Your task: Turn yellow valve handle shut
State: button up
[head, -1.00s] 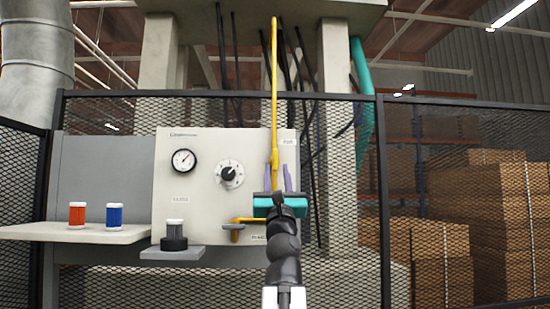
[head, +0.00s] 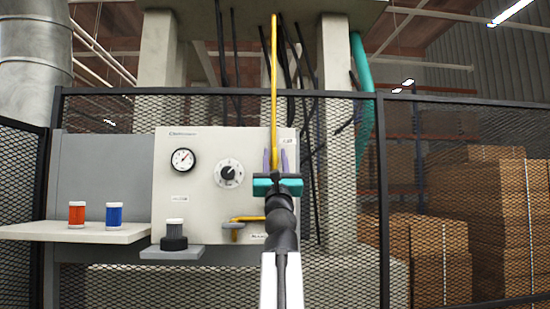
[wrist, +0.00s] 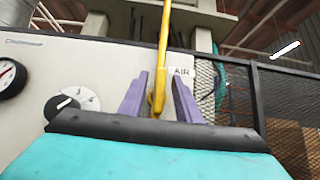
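A long yellow bar (head: 274,90) stands upright in front of the grey panel, beside a label that reads AIR in the wrist view. In the wrist view the yellow bar's lower end (wrist: 157,96) shows between my two purple fingers. A second yellow handle (head: 247,219) lies sideways low on the panel, with a grey part at its left end. My gripper (head: 275,160) is open, fingers pointing up, one on each side of the upright bar in the picture. Gaps show beside the bar; I cannot tell the depth between them. The teal gripper body hides what is below.
The grey panel (head: 200,205) carries a gauge (head: 183,160) and a dial (head: 229,173). Orange (head: 77,214) and blue (head: 114,215) cylinders stand on the left shelf (head: 60,234). A grey-topped cylinder (head: 174,236) sits on a small ledge. Mesh fencing (head: 440,125) fronts stacked boxes at right.

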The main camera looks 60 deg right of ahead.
grip_shut()
